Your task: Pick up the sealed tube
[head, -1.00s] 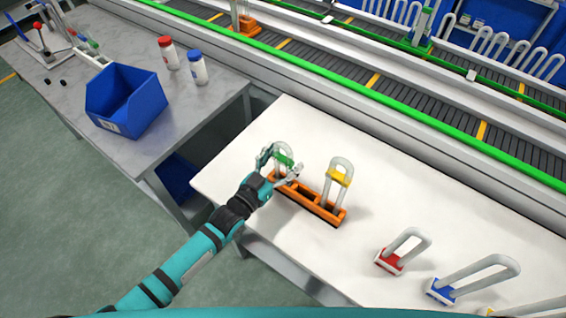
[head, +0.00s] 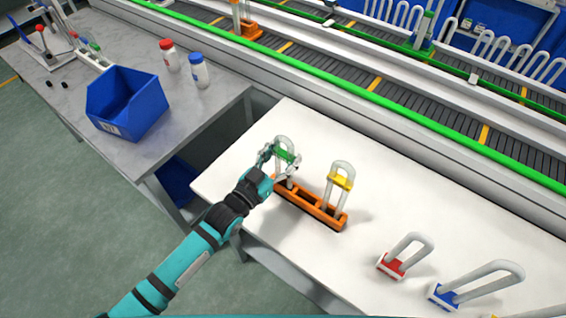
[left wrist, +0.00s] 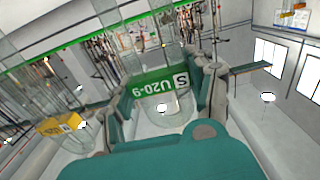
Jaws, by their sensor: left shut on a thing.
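A clear U-shaped tube with a green label (head: 287,156) is above the left end of the orange rack (head: 323,213). My left gripper (head: 280,165) is shut on this tube, with a finger on either side of it. In the left wrist view the green label (left wrist: 158,86) reads "S U20-9" between the fingers. The tube is upright, with its bend at the top. Its lower ends are partly hidden by the gripper, so I cannot tell whether they clear the rack. A yellow-labelled U-tube (head: 340,181) stands in the rack's other end. My right gripper is not in view.
Red-based (head: 391,265) and blue-based (head: 444,295) U-tubes stand to the right on the white table (head: 250,180). A conveyor with a green rail (head: 400,102) runs behind. A blue bin (head: 128,104) and two bottles are on the grey table at left.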

